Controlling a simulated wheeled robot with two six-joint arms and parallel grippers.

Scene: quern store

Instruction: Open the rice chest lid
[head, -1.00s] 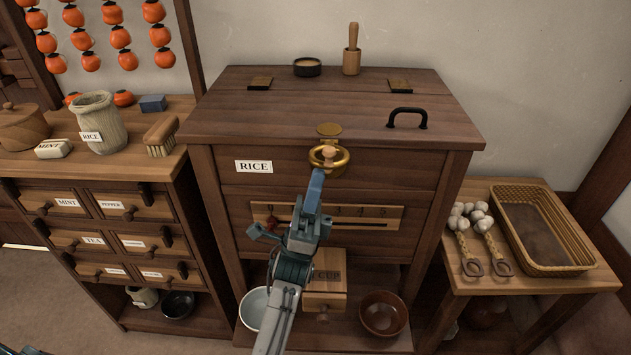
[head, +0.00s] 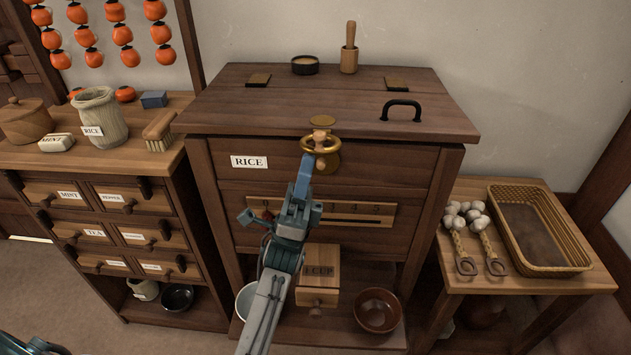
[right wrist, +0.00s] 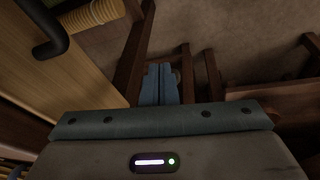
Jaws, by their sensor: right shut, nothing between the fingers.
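At the front centre a brass hasp (head: 334,163) hangs below a round brass plate. A brass ring (head: 335,148) and a light wooden peg (head: 320,136) are at the hasp. My left gripper (head: 313,152) is at the ring and seems shut on it; its fingers are nearly edge-on. My right gripper (right wrist: 160,85) is shut and empty in the right wrist view.
A drawer cabinet (head: 75,235) stands left with jars on top. A side table (head: 470,281) at right bears a basket (head: 578,264) and garlic braids. A brown bowl (head: 377,311) sits below the chest.

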